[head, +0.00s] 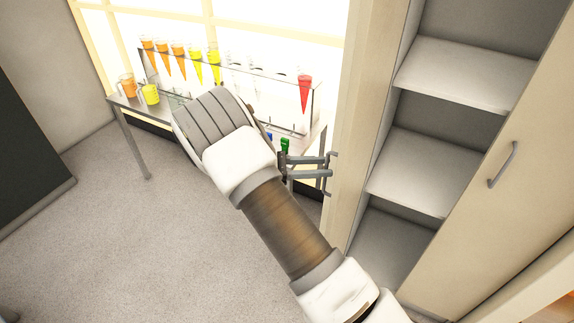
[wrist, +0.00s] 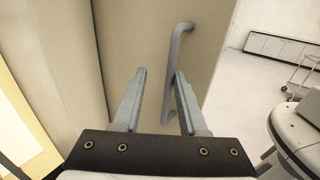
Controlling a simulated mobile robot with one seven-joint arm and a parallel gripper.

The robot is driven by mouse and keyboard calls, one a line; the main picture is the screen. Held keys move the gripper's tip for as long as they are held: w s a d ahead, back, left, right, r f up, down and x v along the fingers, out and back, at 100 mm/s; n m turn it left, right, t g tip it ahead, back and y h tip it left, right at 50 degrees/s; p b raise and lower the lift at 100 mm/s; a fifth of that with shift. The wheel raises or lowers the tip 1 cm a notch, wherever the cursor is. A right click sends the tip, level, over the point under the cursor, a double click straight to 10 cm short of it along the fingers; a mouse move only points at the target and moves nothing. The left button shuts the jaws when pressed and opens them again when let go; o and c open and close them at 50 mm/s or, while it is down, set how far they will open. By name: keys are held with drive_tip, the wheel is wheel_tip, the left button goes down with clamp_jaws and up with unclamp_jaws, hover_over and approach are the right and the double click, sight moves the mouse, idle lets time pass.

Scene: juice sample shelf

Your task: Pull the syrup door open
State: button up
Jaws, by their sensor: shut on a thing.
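The pale door (wrist: 150,35) with a grey bar handle (wrist: 178,60) fills the middle of the wrist view. My gripper (wrist: 160,75) is shut on this handle, one finger on each side of the bar. In the head view my gripper (head: 328,172) is at the left side of a tall pale upright panel (head: 357,110). Right of that panel, the cabinet interior is exposed, with grey shelves (head: 462,75) that look empty. No label that reads syrup shows.
Another pale door (head: 490,200) with its own handle (head: 502,165) is at the right. A table (head: 122,103) with a rack of coloured tubes (head: 180,62) and cups (head: 150,94) stands behind my arm by the bright window. The floor (head: 150,240) at the left is clear.

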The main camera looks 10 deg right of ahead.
drive_tip(key=w+a+b, duration=0.1)
drive_tip(key=a+b, duration=0.1)
drive_tip(key=a, duration=1.5)
drive_tip(key=shift+w+a+b, duration=0.2)
drive_tip(key=shift+w+b, duration=0.1)
drive_tip(key=shift+b, duration=0.05)
